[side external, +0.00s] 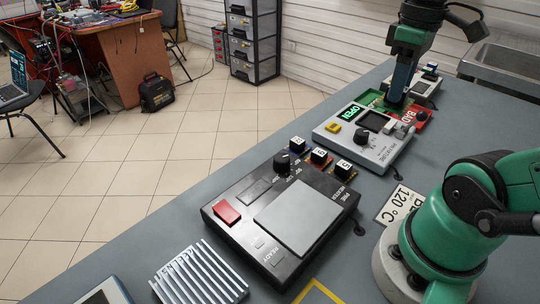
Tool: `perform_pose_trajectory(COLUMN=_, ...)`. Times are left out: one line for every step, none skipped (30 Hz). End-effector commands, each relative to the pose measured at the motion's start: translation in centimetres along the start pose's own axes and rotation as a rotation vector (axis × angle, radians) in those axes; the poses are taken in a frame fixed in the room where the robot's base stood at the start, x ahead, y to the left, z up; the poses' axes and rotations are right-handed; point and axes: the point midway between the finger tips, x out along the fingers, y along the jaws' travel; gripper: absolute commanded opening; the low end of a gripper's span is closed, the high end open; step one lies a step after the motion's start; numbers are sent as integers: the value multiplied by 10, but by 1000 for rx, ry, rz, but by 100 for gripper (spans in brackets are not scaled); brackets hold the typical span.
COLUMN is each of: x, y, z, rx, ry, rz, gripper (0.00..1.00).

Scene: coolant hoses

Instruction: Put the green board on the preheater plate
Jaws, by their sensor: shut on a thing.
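The preheater is a black box with a flat grey plate (300,220) on top, in the middle foreground of the side external view; the plate is bare. My gripper (395,103) points down there, shut on the green board. Its fingertips and part of the board are hard to make out at this distance. The gripper is well away from the preheater plate, toward the back right.
A white device with a lit OPEN display (365,138) stands between gripper and preheater. A red BAD tray (416,119) is beside the gripper. Several small labelled blocks (320,156) line the preheater's back edge. A finned metal block (198,275) and a 120 °C sign (399,204) flank it.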

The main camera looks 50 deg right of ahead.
Motion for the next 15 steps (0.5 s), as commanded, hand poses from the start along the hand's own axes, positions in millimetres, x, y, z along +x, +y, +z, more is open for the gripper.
perform_pose_trajectory(x=-4, y=-3, z=-3, rx=-35, ry=0, rz=0, gripper=0)
perform_pose_trajectory(x=-6, y=-5, z=-5, rx=-64, ry=0, rz=0, gripper=0)
perform_pose_trajectory(x=-8, y=-10, z=-9, rx=-117, ry=0, rz=0, gripper=0)
perform_pose_trajectory(x=-10, y=-14, z=-12, rx=-167, ry=0, rz=0, gripper=0)
perform_pose_trajectory(x=-13, y=-19, z=-16, rx=-225, ry=0, rz=0, gripper=0)
perform_pose_trajectory(x=-16, y=-27, z=-22, rx=-313, ry=0, rz=0, gripper=0)
perform_pose_trajectory(x=-18, y=-34, z=-26, rx=-387, ry=0, rz=0, gripper=0)
perform_pose_trajectory(x=-21, y=-42, z=-30, rx=-464, ry=0, rz=0, gripper=0)
perform_pose_trajectory(x=-24, y=-53, z=-36, rx=-570, ry=0, rz=0, gripper=0)
perform_pose_trajectory(x=-27, y=-61, z=-39, rx=-651, ry=0, rz=0, gripper=0)
perform_pose_trajectory(x=-29, y=-69, z=-42, rx=-731, ry=0, rz=0, gripper=0)
perform_pose_trajectory(x=-33, y=-81, z=-46, rx=-836, ry=0, rz=0, gripper=0)
perform_pose_trajectory(x=-35, y=-89, z=-48, rx=-913, ry=0, rz=0, gripper=0)
perform_pose_trajectory(x=-37, y=-98, z=-49, rx=-986, ry=0, rz=0, gripper=0)
perform_pose_trajectory(x=-40, y=-108, z=-51, rx=-1079, ry=0, rz=0, gripper=0)
